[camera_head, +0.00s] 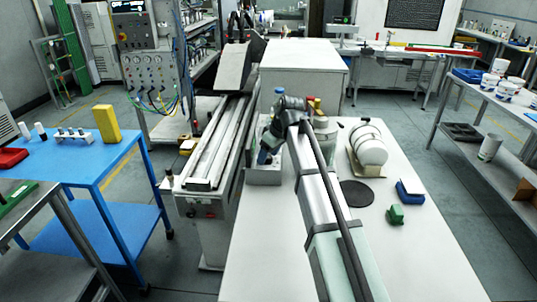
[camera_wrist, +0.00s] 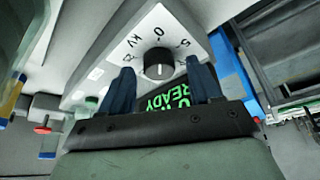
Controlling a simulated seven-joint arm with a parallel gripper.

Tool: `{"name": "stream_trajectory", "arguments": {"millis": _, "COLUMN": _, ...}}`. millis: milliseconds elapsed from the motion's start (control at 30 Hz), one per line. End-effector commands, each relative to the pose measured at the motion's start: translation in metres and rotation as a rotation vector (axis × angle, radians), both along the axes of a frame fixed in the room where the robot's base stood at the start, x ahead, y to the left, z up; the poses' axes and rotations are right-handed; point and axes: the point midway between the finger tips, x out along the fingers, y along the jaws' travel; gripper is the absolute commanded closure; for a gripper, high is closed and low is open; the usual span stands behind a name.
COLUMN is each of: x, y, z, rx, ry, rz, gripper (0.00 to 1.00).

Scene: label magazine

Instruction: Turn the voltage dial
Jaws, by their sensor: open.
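The voltage dial (camera_wrist: 158,60) is a round black knob with a white pointer line, on a white panel (camera_wrist: 192,20) marked "kV" and with numbers. It shows upside down in the wrist view. My gripper (camera_wrist: 160,68) is open, its two dark blue fingers on either side of the dial in the picture. I cannot tell whether they touch it or how far off it is. A dark display (camera_wrist: 172,97) with green "READY" letters is partly hidden behind the fingers.
White rolls on a stand (camera_head: 369,147), a black disc (camera_head: 357,193), a blue item (camera_head: 410,192) and a green block (camera_head: 396,214) are right of my arm. The table's front right is clear.

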Motion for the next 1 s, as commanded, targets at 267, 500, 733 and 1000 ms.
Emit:
{"name": "stream_trajectory", "arguments": {"millis": 267, "x": 0.0006, "y": 0.0008, "z": -0.0021, "rx": 0.0, "ry": -0.001, "rz": 0.0, "gripper": 0.37}}
{"name": "stream_trajectory", "arguments": {"millis": 500, "x": 0.0007, "y": 0.0006, "z": -0.0019, "rx": 0.0, "ry": -0.001, "rz": 0.0, "gripper": 0.53}}
{"name": "stream_trajectory", "arguments": {"millis": 733, "x": 0.0006, "y": 0.0007, "z": -0.0018, "rx": 0.001, "ry": -0.001, "rz": 0.0, "gripper": 0.75}}
{"name": "stream_trajectory", "arguments": {"millis": 1000, "x": 0.0005, "y": 0.0005, "z": -0.0018, "rx": 0.001, "ry": -0.001, "rz": -0.002, "gripper": 0.92}}
